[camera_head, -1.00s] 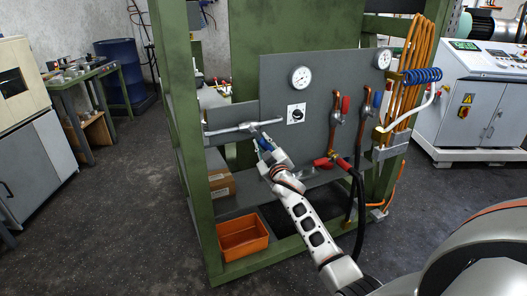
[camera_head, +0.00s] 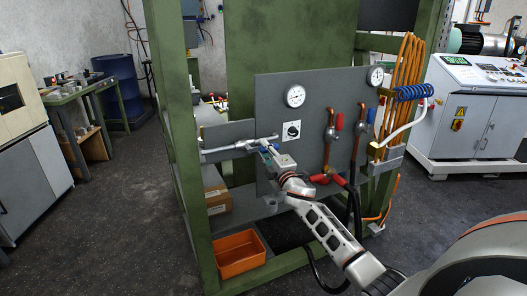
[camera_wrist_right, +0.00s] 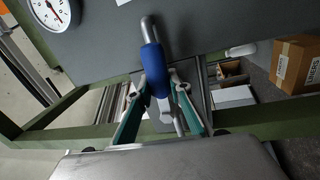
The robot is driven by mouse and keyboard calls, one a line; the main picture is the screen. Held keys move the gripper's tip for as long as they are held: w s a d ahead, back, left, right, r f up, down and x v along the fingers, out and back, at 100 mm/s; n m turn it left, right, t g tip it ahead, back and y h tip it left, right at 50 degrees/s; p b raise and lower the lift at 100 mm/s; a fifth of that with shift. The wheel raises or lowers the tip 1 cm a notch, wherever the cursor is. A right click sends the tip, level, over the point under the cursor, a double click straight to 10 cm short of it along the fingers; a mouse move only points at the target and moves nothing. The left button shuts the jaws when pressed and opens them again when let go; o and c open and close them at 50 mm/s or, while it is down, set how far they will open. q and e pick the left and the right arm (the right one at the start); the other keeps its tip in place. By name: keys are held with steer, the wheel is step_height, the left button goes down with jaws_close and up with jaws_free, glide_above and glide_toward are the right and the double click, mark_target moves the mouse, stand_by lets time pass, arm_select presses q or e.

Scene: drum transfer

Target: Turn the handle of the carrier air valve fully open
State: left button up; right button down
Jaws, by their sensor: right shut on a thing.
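A grey metal pipe with a valve body (camera_head: 240,146) runs across the left part of the grey panel. My right gripper (camera_head: 271,153) is at the right end of this pipe, below the black selector knob. In the right wrist view, a lever with a blue sleeve (camera_wrist_right: 154,62) and a bent metal end lies between the teal fingers of my right gripper (camera_wrist_right: 160,86). The fingers are shut on the sleeve. In the head view the gripper mostly hides the lever, so its exact angle is hard to tell. My left gripper is not in view.
The panel (camera_head: 310,105) carries a gauge (camera_head: 295,96), another gauge (camera_head: 376,76), a red handle (camera_head: 339,121) and a blue handle (camera_head: 371,116). A green frame post (camera_head: 172,110) stands left of the pipe. An orange bin (camera_head: 239,254) and a cardboard box (camera_head: 217,198) sit below.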

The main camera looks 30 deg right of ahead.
steer(key=shift+r+n, duration=0.35)
steer(key=shift+n, duration=0.25)
steer(key=c, duration=1.8)
jaws_free()
steer(key=shift+s, duration=0.1)
steer(key=shift+s+f, duration=0.15)
steer(key=shift+s, duration=0.1)
steer(key=s, duration=0.3)
steer(key=s+a+f, duration=0.1)
steer(key=s, duration=0.7)
steer(key=shift+a+f, duration=0.15)
steer(key=shift+f, duration=0.05)
